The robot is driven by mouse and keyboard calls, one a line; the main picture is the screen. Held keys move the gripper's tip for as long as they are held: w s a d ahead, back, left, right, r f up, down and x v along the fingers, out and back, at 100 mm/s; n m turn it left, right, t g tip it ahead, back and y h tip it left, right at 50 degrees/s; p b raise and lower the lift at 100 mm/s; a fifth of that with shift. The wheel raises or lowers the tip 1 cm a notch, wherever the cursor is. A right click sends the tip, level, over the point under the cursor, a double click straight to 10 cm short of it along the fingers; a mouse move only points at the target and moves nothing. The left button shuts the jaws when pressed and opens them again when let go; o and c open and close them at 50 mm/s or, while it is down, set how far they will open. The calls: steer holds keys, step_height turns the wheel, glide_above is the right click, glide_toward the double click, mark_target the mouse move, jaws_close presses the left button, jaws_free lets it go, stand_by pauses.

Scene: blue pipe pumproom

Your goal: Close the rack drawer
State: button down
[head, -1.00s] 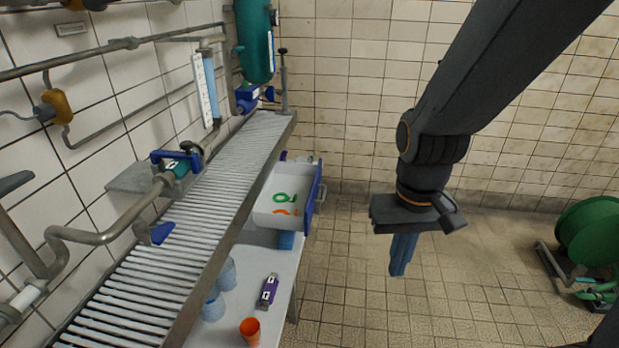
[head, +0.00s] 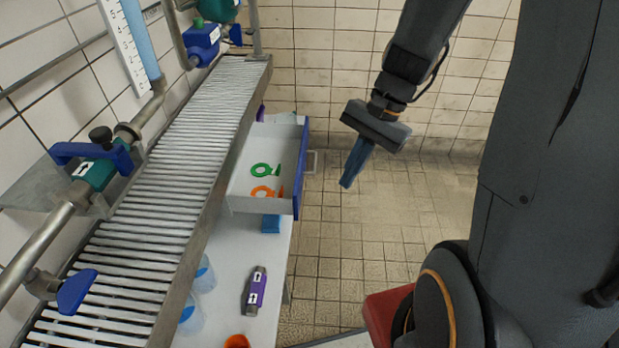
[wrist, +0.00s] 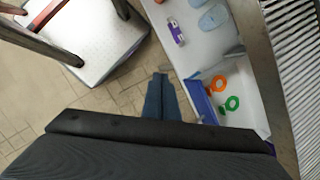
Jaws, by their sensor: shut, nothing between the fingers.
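The rack drawer (head: 240,194) is a white tray with a blue front (head: 301,170) and a pale handle (head: 312,162). It stands pulled out from under the roller rack, toward the right in the head view. A green ring-shaped piece (head: 265,169) and an orange one (head: 267,192) lie in it. My gripper (head: 346,184) is shut and empty, its blue fingers pointing down, a short way right of the drawer front and apart from it. In the wrist view the fingers (wrist: 157,78) show left of the blue drawer front (wrist: 203,103).
The roller rack (head: 150,220) runs along the left wall above a white shelf (head: 232,280). A purple-and-grey piece (head: 255,291), an orange cup (head: 237,341) and pale blue cups (head: 203,275) are on the shelf. Tiled floor (head: 345,245) right of the drawer is clear.

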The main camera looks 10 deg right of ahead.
steer(key=w+d+f+m+t+y+b, duration=0.2)
steer(key=w+d+f+m, duration=0.15)
steer(key=w+m, duration=0.3)
steer(key=w+d+f+m+t+y+b, duration=0.2)
steer(key=w+d+f+m+y, duration=0.1)
steer(key=w+f+m, duration=0.3)
steer(key=w+a+f, duration=0.2)
steer(key=a, duration=0.3)
steer(key=w+a+f+n+b, duration=0.1)
steer(key=w+a+f, duration=0.1)
steer(key=a, duration=0.3)
steer(key=shift+a+f, duration=0.4)
steer(key=shift+f, duration=0.15)
